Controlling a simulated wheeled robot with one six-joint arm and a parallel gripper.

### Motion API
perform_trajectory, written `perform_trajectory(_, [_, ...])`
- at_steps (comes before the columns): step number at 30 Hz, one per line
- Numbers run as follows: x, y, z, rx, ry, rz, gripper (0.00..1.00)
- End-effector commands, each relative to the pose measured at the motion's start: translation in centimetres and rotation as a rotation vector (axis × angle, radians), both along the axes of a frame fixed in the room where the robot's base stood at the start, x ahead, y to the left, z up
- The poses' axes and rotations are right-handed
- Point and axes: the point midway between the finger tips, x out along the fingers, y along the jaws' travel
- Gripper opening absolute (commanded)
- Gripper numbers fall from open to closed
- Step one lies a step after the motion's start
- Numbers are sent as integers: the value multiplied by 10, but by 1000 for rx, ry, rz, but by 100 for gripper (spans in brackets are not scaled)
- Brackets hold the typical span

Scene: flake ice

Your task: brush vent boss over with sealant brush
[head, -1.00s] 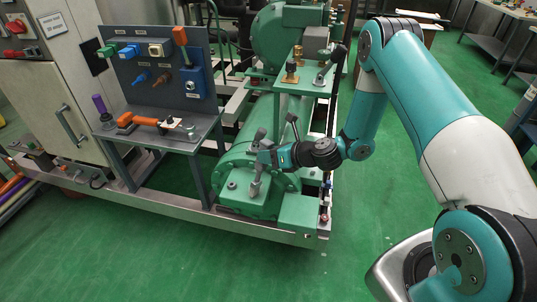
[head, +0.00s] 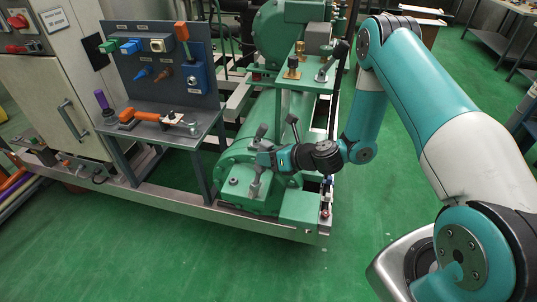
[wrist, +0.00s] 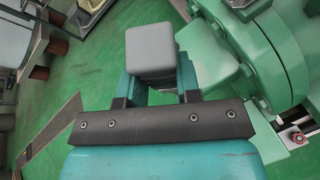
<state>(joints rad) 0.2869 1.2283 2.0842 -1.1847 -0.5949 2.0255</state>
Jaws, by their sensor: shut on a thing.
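My gripper (head: 259,160) is shut on an upright grey tool, which I take to be the sealant brush (head: 255,187). Its lower end is close over the green casing (head: 235,173); I cannot tell whether it touches. In the wrist view the tool's blocky grey end (wrist: 151,52) fills the space between my fingers (wrist: 155,85) and hides what is below it. A small dark round boss (head: 233,182) stands on the casing's flat top, just left of the tool. It may be the vent boss, but no label shows.
A grey bench (head: 170,137) with an orange-handled tool (head: 146,117) stands to the left, below a panel of coloured fittings (head: 155,70). Green pump parts (head: 270,40) and a raised shelf with brass fittings (head: 293,66) rise behind. The green floor in front is clear.

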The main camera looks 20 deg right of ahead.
Motion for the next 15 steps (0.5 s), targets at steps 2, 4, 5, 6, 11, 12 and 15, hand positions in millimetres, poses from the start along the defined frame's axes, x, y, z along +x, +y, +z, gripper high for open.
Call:
perform_trajectory(2, [0,0,0,0,0,0,0])
perform_trajectory(4, [0,0,0,0,0,0,0])
perform_trajectory(5, [1,0,0,-1,-1,0,0])
perform_trajectory(6, [2,-1,0,-1,-1,0,0])
perform_trajectory(11, [9,-6,1,0,-3,0,0])
perform_trajectory(12, [10,-7,1,0,-3,0,0])
perform_trajectory(15, [11,-8,0,0,-1,0,0])
